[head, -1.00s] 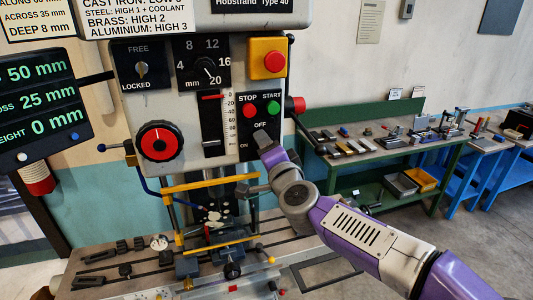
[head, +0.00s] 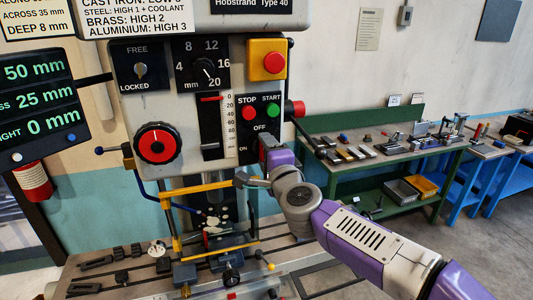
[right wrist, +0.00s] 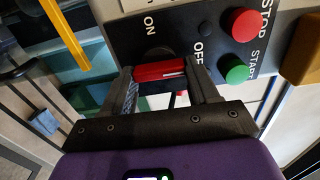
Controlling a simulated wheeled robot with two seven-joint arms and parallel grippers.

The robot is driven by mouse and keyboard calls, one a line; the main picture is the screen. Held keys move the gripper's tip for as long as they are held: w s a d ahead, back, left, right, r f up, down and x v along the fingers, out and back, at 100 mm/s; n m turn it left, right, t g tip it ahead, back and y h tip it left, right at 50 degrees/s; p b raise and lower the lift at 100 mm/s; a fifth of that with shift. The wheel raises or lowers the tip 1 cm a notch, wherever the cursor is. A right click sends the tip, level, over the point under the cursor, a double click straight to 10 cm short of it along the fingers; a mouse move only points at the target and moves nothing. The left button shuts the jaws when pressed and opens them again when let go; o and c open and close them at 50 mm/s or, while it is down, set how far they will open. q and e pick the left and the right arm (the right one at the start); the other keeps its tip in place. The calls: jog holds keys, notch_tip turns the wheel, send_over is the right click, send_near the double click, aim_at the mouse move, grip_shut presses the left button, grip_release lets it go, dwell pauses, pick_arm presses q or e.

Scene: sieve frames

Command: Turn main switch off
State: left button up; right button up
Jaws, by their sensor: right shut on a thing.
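The control panel (head: 246,131) on the machine's front carries a red STOP button (head: 250,113), a green START button (head: 272,110) and OFF and ON marks. In the right wrist view, the main switch's red handle (right wrist: 160,71) lies between the fingers of my right gripper (right wrist: 162,82), which is shut on it. The ON mark (right wrist: 150,22) and the OFF mark (right wrist: 199,50) show beyond it. In the head view my right gripper (head: 268,142) is against the panel's lower right and hides the switch. I cannot tell exactly which mark the handle points to. My left gripper is not in view.
A yellow box with a red button (head: 268,60) sits above the panel. A red-and-black dial (head: 157,144) is to its left. A yellow guard frame (head: 196,188) stands below, over the machine table. A green workbench with tools (head: 350,150) is at the right.

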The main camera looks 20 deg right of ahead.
jog(key=o, duration=1.1)
jog(key=shift+c, duration=0.2)
jog(key=s, duration=0.7)
jog(key=shift+s+d, duration=0.15)
jog(key=shift+s, duration=0.15)
